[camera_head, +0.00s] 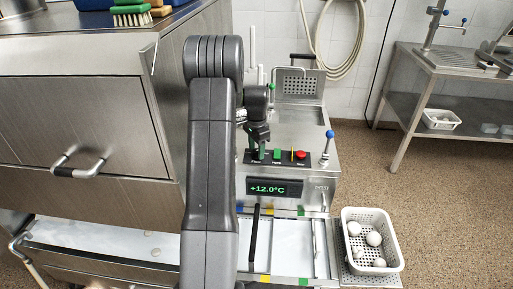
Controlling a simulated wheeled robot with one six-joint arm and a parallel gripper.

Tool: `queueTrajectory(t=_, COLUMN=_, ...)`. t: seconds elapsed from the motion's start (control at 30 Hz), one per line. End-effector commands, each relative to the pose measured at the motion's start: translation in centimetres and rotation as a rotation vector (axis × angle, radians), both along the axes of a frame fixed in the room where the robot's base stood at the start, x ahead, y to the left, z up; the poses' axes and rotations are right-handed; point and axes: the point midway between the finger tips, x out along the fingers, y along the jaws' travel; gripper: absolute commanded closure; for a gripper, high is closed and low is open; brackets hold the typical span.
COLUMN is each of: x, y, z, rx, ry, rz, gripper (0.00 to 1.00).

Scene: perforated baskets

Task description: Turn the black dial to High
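My gripper (261,147) points down over the left part of the dark control strip (285,161) on the front of the steel machine. The black dial cannot be made out clearly; dark shapes at the strip's left end merge with my gripper's tips. Whether the fingers are open or closed on anything is too small to tell. The labels on the strip are unreadable, so the dial's setting does not show. The display (274,188) below reads +12.0°C in green.
A green button (277,155), a yellow piece (292,155) and a red button (301,155) sit right of my gripper. A blue-knobbed lever (328,146) stands further right. A white perforated basket (375,218) holds several white round things. A steel cabinet (75,120) fills the left.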

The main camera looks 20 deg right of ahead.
Motion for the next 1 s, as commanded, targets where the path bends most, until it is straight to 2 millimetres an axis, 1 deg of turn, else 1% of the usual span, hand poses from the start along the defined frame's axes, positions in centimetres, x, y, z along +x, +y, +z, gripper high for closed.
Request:
queueTrajectory(t=0.27, x=-0.3, y=-0.3, z=0.2, rx=0.003, ry=-0.005, rz=0.001, gripper=0.48)
queueTrajectory(t=0.37, x=-0.4, y=-0.5, z=0.8, rx=0.004, ry=-0.006, rz=0.001, gripper=0.48)
queueTrajectory(t=0.43, x=-0.4, y=-0.5, z=1.6, rx=0.005, ry=-0.008, rz=0.001, gripper=0.48)
queueTrajectory(t=0.57, x=-0.4, y=-0.5, z=4.2, rx=0.003, ry=-0.012, rz=0.001, gripper=0.48)
queueTrajectory(t=0.7, x=-0.4, y=-0.4, z=7.6, rx=0.002, ry=-0.011, rz=0.002, gripper=0.48)
queueTrajectory(t=0.8, x=-0.4, y=-0.4, z=9.8, rx=0.002, ry=-0.01, rz=0.002, gripper=0.48)
queueTrajectory(t=0.9, x=-0.4, y=-0.3, z=11.6, rx=0.002, ry=-0.008, rz=0.002, gripper=0.48)
queueTrajectory(t=1.0, x=-0.4, y=-0.3, z=13.0, rx=0.002, ry=-0.007, rz=0.002, gripper=0.48)
